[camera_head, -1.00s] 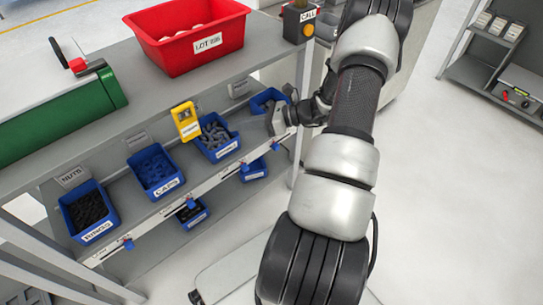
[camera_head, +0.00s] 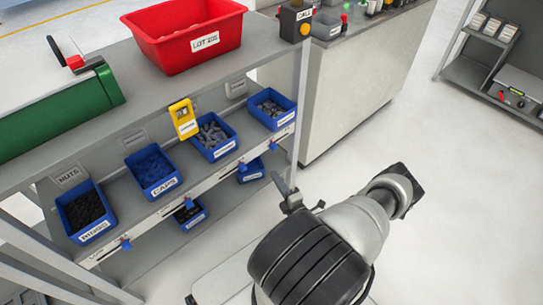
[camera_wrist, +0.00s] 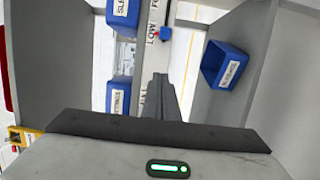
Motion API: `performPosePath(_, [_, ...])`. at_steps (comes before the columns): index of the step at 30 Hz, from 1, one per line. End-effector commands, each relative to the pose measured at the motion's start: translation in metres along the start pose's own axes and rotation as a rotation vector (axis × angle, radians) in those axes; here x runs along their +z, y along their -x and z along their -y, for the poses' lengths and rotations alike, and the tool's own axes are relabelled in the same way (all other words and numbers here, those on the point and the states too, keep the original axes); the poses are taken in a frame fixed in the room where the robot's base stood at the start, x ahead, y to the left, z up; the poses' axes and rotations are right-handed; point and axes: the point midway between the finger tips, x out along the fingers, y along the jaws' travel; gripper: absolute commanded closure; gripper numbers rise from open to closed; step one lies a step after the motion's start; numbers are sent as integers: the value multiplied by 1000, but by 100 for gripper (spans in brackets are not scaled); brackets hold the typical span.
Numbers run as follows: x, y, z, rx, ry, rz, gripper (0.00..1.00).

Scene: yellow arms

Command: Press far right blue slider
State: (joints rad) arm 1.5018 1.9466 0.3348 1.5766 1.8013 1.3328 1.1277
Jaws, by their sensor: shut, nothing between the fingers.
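Small blue sliders sit on the pale label rail along the front of the middle shelf. The far right blue slider (camera_head: 273,146) is at the rail's right end, below the rightmost blue bin. My gripper (camera_head: 281,187) is in front of the rail, below and slightly right of that slider, apart from it in the head view. In the wrist view my gripper's dark fingers (camera_wrist: 160,80) are shut and empty, pointing along the rail. A blue slider (camera_wrist: 167,32) shows beyond the fingertips, beside the word LOW; I cannot tell from this view alone which one it is.
Several blue bins stand on the middle shelf, including the rightmost one (camera_head: 270,108). A lower bin (camera_head: 250,171) sits under the rail. A shelf post (camera_head: 299,110) rises right of the rail. A red tub (camera_head: 185,35) is on top. The floor at right is clear.

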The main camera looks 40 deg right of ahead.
Motion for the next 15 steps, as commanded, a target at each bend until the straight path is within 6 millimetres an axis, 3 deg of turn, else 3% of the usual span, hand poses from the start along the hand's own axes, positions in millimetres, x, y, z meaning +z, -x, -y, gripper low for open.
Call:
performPosePath(10, [0,-4,0,1,3,-3,100])
performPosePath(15, [-1,-25,0,2,4,-6,100])
